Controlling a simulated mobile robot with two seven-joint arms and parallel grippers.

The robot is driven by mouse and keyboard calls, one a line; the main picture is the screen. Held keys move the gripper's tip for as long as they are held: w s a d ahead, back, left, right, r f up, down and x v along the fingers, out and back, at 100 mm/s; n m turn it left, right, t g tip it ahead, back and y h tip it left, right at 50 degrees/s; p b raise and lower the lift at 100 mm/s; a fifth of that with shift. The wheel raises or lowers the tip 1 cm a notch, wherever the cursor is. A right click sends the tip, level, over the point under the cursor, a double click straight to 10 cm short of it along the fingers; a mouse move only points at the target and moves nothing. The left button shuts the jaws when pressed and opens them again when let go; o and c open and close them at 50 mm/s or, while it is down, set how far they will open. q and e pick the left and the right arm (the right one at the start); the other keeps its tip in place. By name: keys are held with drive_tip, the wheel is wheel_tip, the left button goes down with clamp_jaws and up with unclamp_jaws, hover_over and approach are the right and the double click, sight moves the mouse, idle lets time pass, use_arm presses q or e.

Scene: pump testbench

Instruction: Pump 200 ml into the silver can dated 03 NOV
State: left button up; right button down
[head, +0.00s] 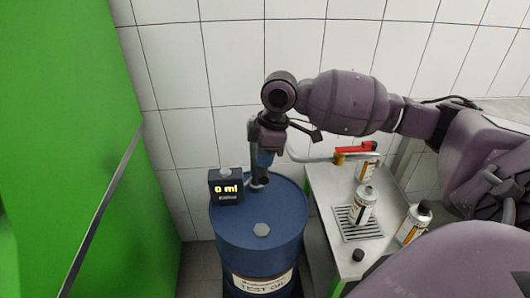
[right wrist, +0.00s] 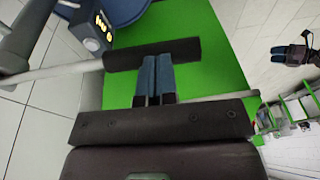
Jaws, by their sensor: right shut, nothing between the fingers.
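A blue drum (head: 262,222) labelled TEST OIL carries a display (head: 226,187) reading 0 ml. A pale spout runs from the pump to the right. A silver can (head: 362,208) with an orange-marked label stands uncapped on a drain grate (head: 344,227). A black-capped can (head: 413,224) stands right of it, and another can (head: 366,170) behind. Their dates are too small to read. My right gripper (head: 264,160) is shut and empty above the drum. In the right wrist view its blue fingers (right wrist: 154,78) lie over a dark bar (right wrist: 185,52). My left gripper seems to show small (right wrist: 300,52).
A red handle (head: 356,147) sits at the spout's end above the bench (head: 324,190). A loose black cap (head: 358,255) lies at the bench front. A green panel (head: 70,120) fills the left, and a tiled wall stands behind.

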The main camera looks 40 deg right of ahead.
use_arm(q)
drive_tip(key=shift+s+a+r+p, duration=0.15)
drive_tip(key=shift+s+r+p, duration=0.2)
drive_tip(key=shift+s+p, duration=0.25)
use_arm(e)
wheel_tip(320, 180, down, 14)
drive_tip(key=t+h, duration=0.2)
drive_tip(key=shift+d+r+t, duration=0.15)
drive_tip(key=shift+t, duration=0.25)
use_arm(q)
drive_tip(key=shift+w, duration=0.1)
use_arm(e)
drive_tip(key=shift+s, duration=0.15)
use_arm(q)
drive_tip(key=shift+r, duration=0.1)
wheel_tip(320, 180, up, 7)
drive_tip(key=p, duration=0.6)
drive_tip(key=shift+a+t, duration=0.25)
drive_tip(key=shift+t, duration=0.05)
use_arm(e)
drive_tip(key=s+v, duration=0.1)
drive_tip(key=v, duration=1.4)
drive_tip(key=shift+a, duration=0.6)
use_arm(q)
drive_tip(key=shift+s+f, duration=0.25)
